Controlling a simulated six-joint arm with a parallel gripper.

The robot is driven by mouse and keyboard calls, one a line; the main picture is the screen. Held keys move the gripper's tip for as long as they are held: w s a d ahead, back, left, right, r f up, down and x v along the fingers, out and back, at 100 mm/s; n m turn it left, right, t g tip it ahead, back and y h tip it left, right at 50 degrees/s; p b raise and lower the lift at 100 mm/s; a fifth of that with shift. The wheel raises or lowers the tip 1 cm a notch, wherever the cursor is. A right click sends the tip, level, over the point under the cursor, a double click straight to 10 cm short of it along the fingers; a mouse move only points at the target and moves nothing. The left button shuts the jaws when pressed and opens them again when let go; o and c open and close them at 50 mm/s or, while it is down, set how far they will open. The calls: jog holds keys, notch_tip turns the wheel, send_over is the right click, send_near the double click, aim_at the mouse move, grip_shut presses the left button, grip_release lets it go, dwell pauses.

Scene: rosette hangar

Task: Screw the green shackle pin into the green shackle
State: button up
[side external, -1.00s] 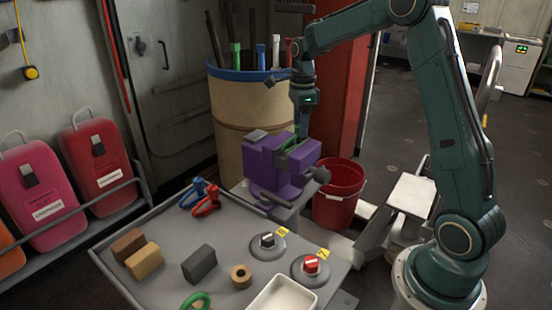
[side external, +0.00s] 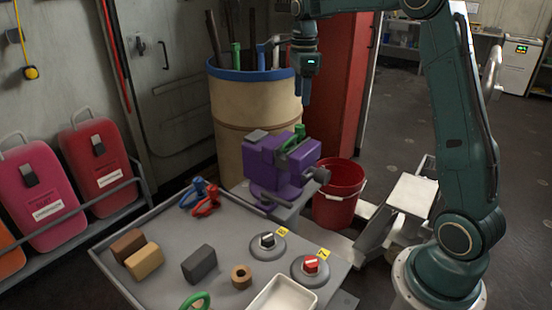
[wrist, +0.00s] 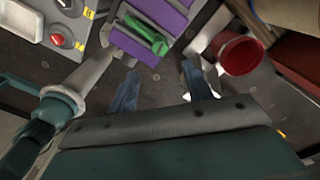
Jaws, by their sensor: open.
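The green shackle (side external: 293,139) is at the top of the purple vise (side external: 268,168), between its jaws. In the wrist view the shackle (wrist: 146,34) shows as a green bar with a rounded end toward me. I cannot make out the green shackle pin as a separate part there. My gripper (side external: 304,98) hangs above and slightly right of the vise, clear of the shackle. In the wrist view my gripper's two fingers (wrist: 161,90) are wide apart with nothing between them.
The grey table holds blue (side external: 192,192) and red (side external: 207,201) shackles, blocks, two knobs (side external: 310,266), a white tray (side external: 282,296) and a partly cut-off green ring (side external: 196,301). A barrel of tools (side external: 250,118) stands behind the vise, a red bucket (side external: 338,198) to its right.

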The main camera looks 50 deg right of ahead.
jog(key=shift+r, duration=2.3)
jog(key=s+a+r+n+t, duration=0.3)
jog(key=s+a+n, duration=0.9)
jog(key=s+n, duration=0.1)
jog(key=s+a+f+n+t, duration=0.1)
jog(key=s+a+f+n, duration=0.2)
jog(key=s+n, duration=0.3)
jog(key=s+a+f+n+t, duration=0.1)
jog(key=s+a+f+n, duration=0.2)
jog(key=s+n, duration=0.4)
jog(key=shift+s+a+f+t, duration=0.25)
jog(key=shift+f+t, duration=0.05)
jog(key=shift+f, duration=0.3)
